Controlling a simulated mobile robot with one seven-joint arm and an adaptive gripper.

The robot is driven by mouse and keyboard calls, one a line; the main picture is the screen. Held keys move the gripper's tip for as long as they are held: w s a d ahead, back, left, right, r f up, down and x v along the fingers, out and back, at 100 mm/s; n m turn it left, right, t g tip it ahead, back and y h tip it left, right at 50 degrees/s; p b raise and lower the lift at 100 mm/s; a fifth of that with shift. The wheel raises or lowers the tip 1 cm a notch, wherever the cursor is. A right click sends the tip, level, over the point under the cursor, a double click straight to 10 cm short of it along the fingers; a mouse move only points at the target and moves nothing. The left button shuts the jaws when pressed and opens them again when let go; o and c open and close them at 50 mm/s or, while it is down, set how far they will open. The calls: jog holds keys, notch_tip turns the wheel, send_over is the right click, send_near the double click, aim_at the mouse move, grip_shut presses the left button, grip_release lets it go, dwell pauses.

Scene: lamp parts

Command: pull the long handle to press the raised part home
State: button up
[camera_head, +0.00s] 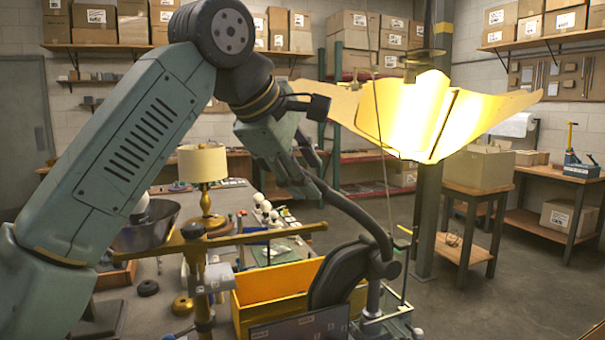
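A long dark curved handle (352,208) runs from beside my gripper (305,172) down to a dark rounded press head (340,272) at the lower middle. My gripper is above the bench, close to the handle's upper end. Its fingers overlap the handle in this view, and I cannot tell whether they grip it. A thin upright rod (405,262) with a green-yellow tip stands to the right of the press head. The raised part cannot be made out clearly.
A yellow bin (268,298) sits beside the press. A brass stand with a crossbar (262,236) is left of it. A lit yellow shade (425,108) hangs at the upper right. A table lamp (203,165) stands behind my arm. Open floor lies to the right.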

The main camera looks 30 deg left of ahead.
jog(key=shift+o, duration=0.7)
jog(key=shift+s, duration=0.1)
jog(key=shift+s+r, duration=0.2)
jog(key=shift+r, duration=0.1)
jog(key=s+a+r, duration=0.1)
jog(key=s+a, duration=0.1)
jog(key=s, duration=1.1)
jog(key=shift+s+r, duration=0.25)
jog(key=shift+a, duration=0.1)
